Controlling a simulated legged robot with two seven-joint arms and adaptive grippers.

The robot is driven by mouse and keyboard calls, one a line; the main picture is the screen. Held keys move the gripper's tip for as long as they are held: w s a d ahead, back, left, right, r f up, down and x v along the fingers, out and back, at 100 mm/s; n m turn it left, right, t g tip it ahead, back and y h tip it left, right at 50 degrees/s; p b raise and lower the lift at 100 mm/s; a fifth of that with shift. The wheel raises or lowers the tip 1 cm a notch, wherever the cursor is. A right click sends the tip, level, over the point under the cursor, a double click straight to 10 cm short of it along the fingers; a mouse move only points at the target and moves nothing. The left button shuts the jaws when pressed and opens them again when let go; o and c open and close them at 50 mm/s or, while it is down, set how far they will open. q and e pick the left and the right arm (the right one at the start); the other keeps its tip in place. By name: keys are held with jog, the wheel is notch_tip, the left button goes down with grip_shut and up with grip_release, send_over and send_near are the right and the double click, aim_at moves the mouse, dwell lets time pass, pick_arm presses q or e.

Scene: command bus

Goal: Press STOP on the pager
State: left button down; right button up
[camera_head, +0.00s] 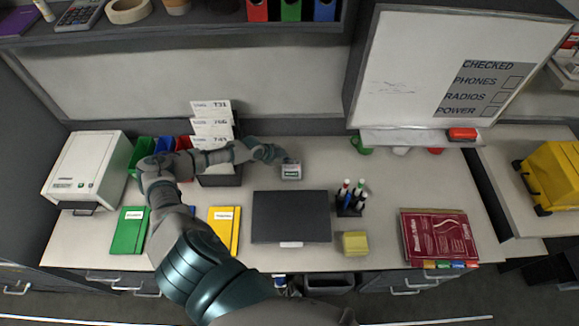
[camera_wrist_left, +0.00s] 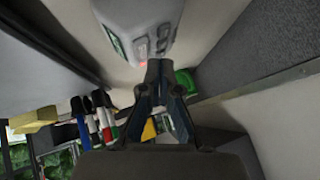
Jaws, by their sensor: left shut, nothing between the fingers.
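The pager (camera_head: 291,172) is a small grey box with a green screen, standing on the desk behind the black laptop-like panel. In the left wrist view the pager (camera_wrist_left: 150,22) fills the top middle, with grey buttons on its face and a small red glow near its lower edge. My left gripper (camera_head: 279,155) is shut and empty, with its tips right at the pager's upper left. In the left wrist view the shut fingertips (camera_wrist_left: 156,66) are right beside the button end of the pager; whether they touch it I cannot tell. My right gripper is not in view.
A black panel (camera_head: 291,216) lies in front of the pager. A pen holder (camera_head: 349,206) with several markers and yellow notes (camera_head: 355,243) stand to the right. A file rack (camera_head: 220,179) is at left, under my arm. The desk right of the pager is clear.

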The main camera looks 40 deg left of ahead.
pick_arm(q)
jog(key=shift+a, duration=0.1)
jog(key=shift+d, duration=0.2)
jog(key=shift+d+r, duration=0.1)
jog(key=shift+d, duration=0.1)
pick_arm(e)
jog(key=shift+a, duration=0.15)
pick_arm(q)
jog(key=shift+a, duration=0.3)
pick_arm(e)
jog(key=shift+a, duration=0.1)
pick_arm(q)
jog(key=shift+f, duration=0.2)
jog(key=shift+s+d+f, duration=0.1)
jog(key=shift+d+f, duration=0.05)
jog(key=shift+d, duration=0.25)
